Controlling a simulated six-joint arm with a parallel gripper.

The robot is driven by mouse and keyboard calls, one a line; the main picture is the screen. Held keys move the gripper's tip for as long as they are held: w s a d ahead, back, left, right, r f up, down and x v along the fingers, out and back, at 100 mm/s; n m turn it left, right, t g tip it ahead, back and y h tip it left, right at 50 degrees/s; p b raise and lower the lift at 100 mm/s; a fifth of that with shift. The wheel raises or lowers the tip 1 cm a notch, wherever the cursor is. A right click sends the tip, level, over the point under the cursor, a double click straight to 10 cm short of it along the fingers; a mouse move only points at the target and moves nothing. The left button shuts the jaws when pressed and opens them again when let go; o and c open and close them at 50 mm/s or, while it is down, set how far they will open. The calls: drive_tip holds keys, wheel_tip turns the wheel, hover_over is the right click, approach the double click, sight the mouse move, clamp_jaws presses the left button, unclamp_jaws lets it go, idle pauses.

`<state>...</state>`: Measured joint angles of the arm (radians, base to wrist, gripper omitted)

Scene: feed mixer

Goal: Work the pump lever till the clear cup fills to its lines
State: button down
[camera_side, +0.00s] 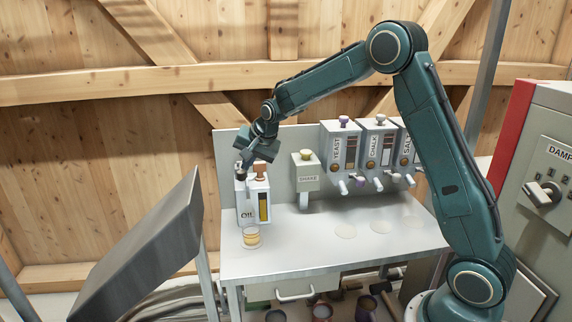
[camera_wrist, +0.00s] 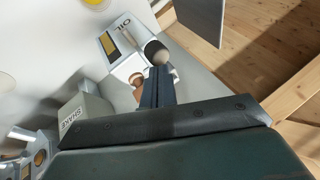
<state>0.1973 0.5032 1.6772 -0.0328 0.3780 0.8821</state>
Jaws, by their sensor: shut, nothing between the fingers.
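The oil dispenser (camera_side: 252,207) is a pale box labelled OIL with an amber sight window, at the left end of the bench. It also shows in the wrist view (camera_wrist: 119,45). My gripper (camera_wrist: 158,72) is shut and empty, right at the dispenser's top. Whether it touches the knob is unclear.
A SHAKE dispenser (camera_side: 306,171) and YEAST (camera_side: 342,148), CHALK (camera_side: 377,150) and SALT (camera_side: 405,150) dispensers line the back to the right. A slanted metal panel (camera_side: 145,245) stands left of the bench. The bench's front middle (camera_side: 310,245) is clear.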

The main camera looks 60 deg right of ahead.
drive_tip(key=shift+s+a+f, duration=0.1)
drive_tip(key=shift+a+f, duration=0.05)
drive_tip(key=shift+f, duration=0.15)
idle(0.4)
drive_tip(key=shift+s+a+f+n+t+h, duration=0.15)
drive_tip(key=shift+f+t+h, duration=0.3)
drive_tip(key=shift+f, duration=0.55)
drive_tip(key=shift+s+a+f+n+t+h, duration=0.1)
drive_tip(key=shift+f+t+h, duration=0.35)
drive_tip(key=shift+f, duration=0.5)
drive_tip(key=shift+s+a+f+n+t+h, duration=0.15)
drive_tip(key=shift+f+t+h, duration=0.25)
drive_tip(key=shift+f, duration=0.7)
drive_tip(key=shift+d, duration=0.1)
